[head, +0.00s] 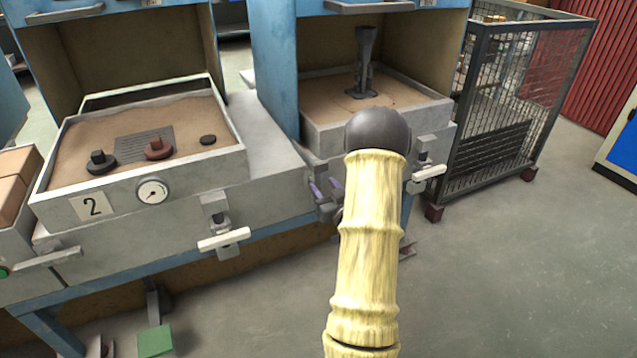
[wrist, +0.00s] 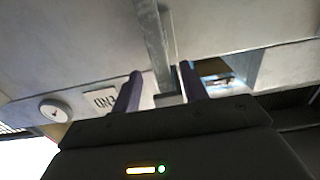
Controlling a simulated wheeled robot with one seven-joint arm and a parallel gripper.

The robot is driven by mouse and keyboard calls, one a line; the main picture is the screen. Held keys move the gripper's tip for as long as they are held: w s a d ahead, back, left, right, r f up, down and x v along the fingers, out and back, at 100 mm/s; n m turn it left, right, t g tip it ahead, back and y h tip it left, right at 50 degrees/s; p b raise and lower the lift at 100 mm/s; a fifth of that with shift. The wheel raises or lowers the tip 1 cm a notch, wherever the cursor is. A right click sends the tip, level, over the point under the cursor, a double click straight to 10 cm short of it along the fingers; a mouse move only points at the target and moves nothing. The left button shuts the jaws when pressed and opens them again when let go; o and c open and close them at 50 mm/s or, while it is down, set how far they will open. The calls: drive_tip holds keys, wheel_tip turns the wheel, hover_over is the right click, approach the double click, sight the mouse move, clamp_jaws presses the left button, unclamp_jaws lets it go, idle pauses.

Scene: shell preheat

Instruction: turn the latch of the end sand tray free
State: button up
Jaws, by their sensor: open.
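The end sand tray (head: 325,132) is the right one in the head view, with a tall dark stand on its sand. My arm hides part of its front. In the wrist view, turned upside down, its END plate (wrist: 101,100) shows beside a gauge (wrist: 54,110). A long grey metal bar (wrist: 155,45), apparently the latch lever, runs from the top edge down toward the fingers. My gripper (wrist: 162,85) is open, with one purple finger on each side of the bar's lower end. I cannot tell whether they touch it. The gripper (head: 325,189) is partly hidden in the head view.
A T-handle (head: 428,173) sticks out at the end tray's right front. Tray 2 (head: 215,172) stands left, with its own T-handle (head: 224,240) and lever (head: 48,258). A mesh cage (head: 500,150) stands right. Floor (head: 510,270) in front is clear.

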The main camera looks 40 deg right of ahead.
sight(317, 179)
drive_tip(key=x, duration=0.4)
drive_tip(key=shift+w+b, duration=0.2)
drive_tip(key=shift+b, duration=0.15)
clamp_jaws()
drive_tip(key=shift+w, duration=0.15)
